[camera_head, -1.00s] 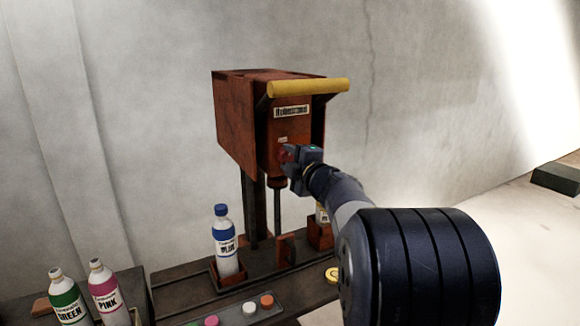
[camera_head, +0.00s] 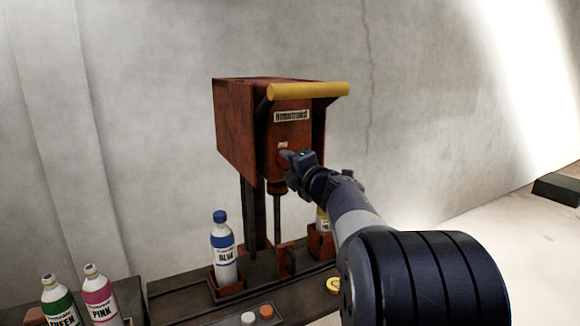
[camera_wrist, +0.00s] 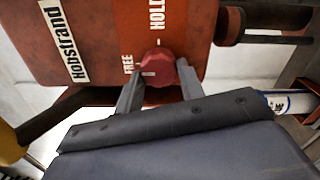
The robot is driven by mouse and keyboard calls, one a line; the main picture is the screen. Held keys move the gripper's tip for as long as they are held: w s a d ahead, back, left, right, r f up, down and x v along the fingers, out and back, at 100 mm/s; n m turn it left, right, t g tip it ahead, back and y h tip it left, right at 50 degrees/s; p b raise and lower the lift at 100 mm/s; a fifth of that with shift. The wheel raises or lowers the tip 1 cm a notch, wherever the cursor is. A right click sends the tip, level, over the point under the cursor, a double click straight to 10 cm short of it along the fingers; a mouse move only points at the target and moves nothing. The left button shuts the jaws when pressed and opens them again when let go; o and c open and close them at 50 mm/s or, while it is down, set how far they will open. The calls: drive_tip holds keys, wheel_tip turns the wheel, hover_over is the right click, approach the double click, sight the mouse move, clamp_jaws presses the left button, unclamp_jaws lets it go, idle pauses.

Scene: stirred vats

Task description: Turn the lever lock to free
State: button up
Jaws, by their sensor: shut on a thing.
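The lever lock is a round red knob (camera_wrist: 157,68) on the front of the rust-red machine head (camera_head: 240,125). In the wrist view, white FREE (camera_wrist: 128,63) and HOLD (camera_wrist: 157,20) labels are printed beside it. A short white mark on the knob's face lies on its left side, toward FREE. My gripper (camera_wrist: 158,73) has one finger on each side of the knob and is shut on it. In the head view my gripper (camera_head: 291,160) covers most of the knob.
A yellow-gripped lever bar (camera_head: 310,89) crosses above the machine's front. A blue-capped bottle (camera_head: 223,249) stands in a holder below. Green (camera_head: 58,302) and pink (camera_head: 100,296) bottles stand at lower left. Orange (camera_head: 266,313) and white buttons sit at the bench front.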

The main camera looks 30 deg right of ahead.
drive_tip(key=o, duration=1)
drive_tip(key=s, duration=1)
drive_tip(key=shift+s+d+b, duration=0.15)
drive_tip(key=shift+s+b, duration=0.15)
drive_tip(key=shift+s, duration=0.1)
drive_tip(key=w, duration=1.1)
drive_tip(key=shift+p, duration=0.4)
drive_tip(key=shift+s, duration=0.15)
